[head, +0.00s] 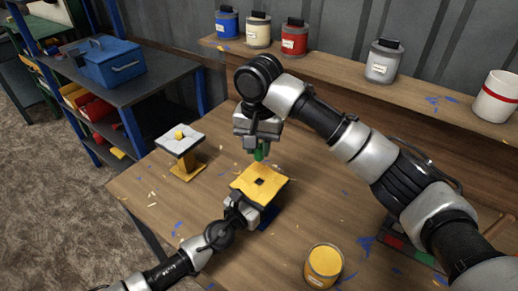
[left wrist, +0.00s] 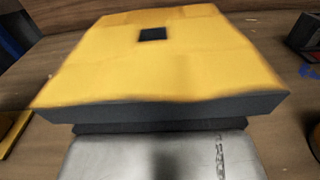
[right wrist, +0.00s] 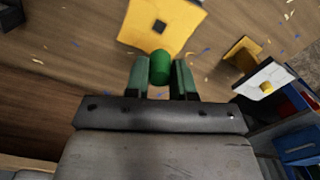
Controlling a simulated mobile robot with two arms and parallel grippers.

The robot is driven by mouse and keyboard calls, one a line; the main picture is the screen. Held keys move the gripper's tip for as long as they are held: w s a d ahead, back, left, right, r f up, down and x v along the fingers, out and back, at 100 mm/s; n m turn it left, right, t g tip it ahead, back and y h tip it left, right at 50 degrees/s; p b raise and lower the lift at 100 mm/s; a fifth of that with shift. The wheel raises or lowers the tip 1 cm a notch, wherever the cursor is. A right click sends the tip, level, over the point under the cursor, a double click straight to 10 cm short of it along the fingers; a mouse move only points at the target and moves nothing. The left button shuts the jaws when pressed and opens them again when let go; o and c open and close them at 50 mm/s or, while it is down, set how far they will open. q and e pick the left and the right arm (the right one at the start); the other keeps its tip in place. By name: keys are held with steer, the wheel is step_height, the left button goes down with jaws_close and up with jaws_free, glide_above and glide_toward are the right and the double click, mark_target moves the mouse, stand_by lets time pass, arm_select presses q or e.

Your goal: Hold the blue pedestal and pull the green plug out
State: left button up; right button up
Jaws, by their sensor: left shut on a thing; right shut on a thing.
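The blue pedestal (head: 268,216) stands on the table under a square yellow top (head: 272,186) with a dark, empty square hole in its middle. The yellow top (left wrist: 200,62) fills the left wrist view, where the hole (left wrist: 152,34) also shows empty. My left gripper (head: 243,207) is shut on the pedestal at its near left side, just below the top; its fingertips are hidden. My right gripper (head: 260,146) points down above the pedestal, shut on the green plug (head: 260,155). The plug (right wrist: 160,67) sits between both fingers in the right wrist view, clear of the hole.
A second pedestal, yellow with a grey top (head: 180,138) and a yellow peg, stands at the left. A yellow can (head: 323,265) is at the front. Several cans line the back shelf (head: 340,68). A blue toolbox (head: 106,62) sits on the side rack. Small chips litter the table.

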arm_select(q)
steer(key=o, duration=1.4)
